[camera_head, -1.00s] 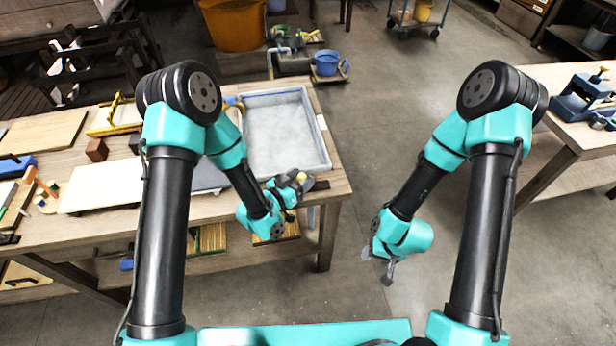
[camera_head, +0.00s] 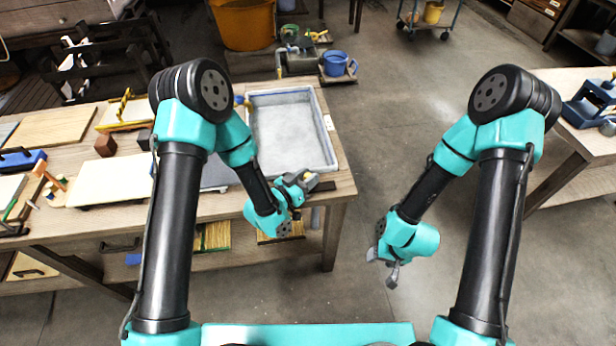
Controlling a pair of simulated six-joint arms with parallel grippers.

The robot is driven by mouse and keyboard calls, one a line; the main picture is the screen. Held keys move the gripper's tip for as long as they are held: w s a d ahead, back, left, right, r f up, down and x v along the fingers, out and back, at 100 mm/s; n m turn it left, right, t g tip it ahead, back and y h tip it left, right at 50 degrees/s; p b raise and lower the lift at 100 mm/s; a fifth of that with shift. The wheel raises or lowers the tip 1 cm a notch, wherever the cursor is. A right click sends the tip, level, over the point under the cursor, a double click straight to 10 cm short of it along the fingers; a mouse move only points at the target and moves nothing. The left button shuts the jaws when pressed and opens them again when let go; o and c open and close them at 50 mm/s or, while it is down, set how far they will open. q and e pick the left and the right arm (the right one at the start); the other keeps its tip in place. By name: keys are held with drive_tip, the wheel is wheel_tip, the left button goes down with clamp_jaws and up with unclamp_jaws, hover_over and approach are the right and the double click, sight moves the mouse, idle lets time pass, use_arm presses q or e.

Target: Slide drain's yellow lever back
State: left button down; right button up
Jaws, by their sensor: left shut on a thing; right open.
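The vat (camera_head: 331,152), a shallow grey tray with whitish, wet-looking contents, sits at the right end of the wooden table. My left gripper (camera_head: 304,181) is at this corner, shut on the drain's yellow lever. The jaws hide nearly all of the lever now. My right gripper (camera_head: 382,268) is open and empty, over the bare floor well to the right of the table.
A white board (camera_head: 110,182) and wooden blocks lie on the table (camera_head: 347,185) to the left. A blue bucket (camera_head: 335,63) and an orange tub (camera_head: 245,25) stand behind. Another bench (camera_head: 575,135) is at the right. The floor between is clear.

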use_arm(q)
drive_tip(key=shift+w+d, duration=0.2)
drive_tip(key=shift+d, duration=0.85)
drive_tip(key=shift+w+d, duration=0.15)
drive_tip(key=shift+d, duration=0.85)
drive_tip(key=shift+w+d, duration=0.2)
drive_tip(key=shift+d, duration=0.85)
drive_tip(key=c, duration=0.8)
unclamp_jaws()
drive_tip(key=shift+d, duration=0.1)
